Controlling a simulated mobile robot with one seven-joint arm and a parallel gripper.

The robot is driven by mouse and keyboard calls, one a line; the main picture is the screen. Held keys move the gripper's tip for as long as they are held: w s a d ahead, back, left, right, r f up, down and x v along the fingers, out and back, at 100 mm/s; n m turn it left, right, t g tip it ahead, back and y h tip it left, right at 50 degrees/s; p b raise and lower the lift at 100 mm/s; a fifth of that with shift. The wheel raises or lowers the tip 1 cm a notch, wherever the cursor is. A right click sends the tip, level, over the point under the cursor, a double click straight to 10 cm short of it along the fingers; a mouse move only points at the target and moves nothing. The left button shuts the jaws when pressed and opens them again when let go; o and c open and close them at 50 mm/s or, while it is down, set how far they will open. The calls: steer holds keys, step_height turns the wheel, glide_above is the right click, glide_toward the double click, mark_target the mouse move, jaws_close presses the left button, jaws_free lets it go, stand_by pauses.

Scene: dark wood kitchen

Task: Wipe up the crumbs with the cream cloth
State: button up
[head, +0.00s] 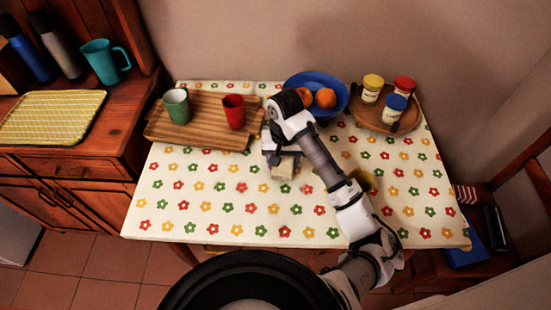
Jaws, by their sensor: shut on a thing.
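My gripper (283,160) is over the middle of the table (230,212), which has a white flower-patterned cover. It is shut on a small cream cloth (282,170), which shows just below the jaws at the tabletop. I cannot tell whether the cloth presses on the cover or hangs slightly above it. My wrist and arm hide part of the cloth and the table to the right of it. I cannot make out crumbs against the flower pattern.
A wooden tray (203,137) holds a green cup (177,106) and a red cup (234,111). A blue bowl (335,84) with orange fruit and a round tray (372,118) with jars stand behind. The front left is clear.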

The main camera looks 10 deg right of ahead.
steer(key=shift+s+d+f, duration=0.1)
steer(key=shift+s+d, duration=0.1)
steer(key=shift+d, duration=0.45)
steer(key=shift+s+d+r, duration=0.1)
steer(key=shift+s+d, duration=0.1)
steer(key=shift+d, duration=0.5)
steer(key=shift+s+d+f, duration=0.1)
steer(key=shift+s+d, duration=0.1)
steer(key=shift+d, duration=0.45)
steer(key=shift+s+d+p, duration=0.1)
steer(key=shift+p, duration=0.35)
steer(key=shift+r, duration=0.2)
steer(key=shift+f, duration=0.1)
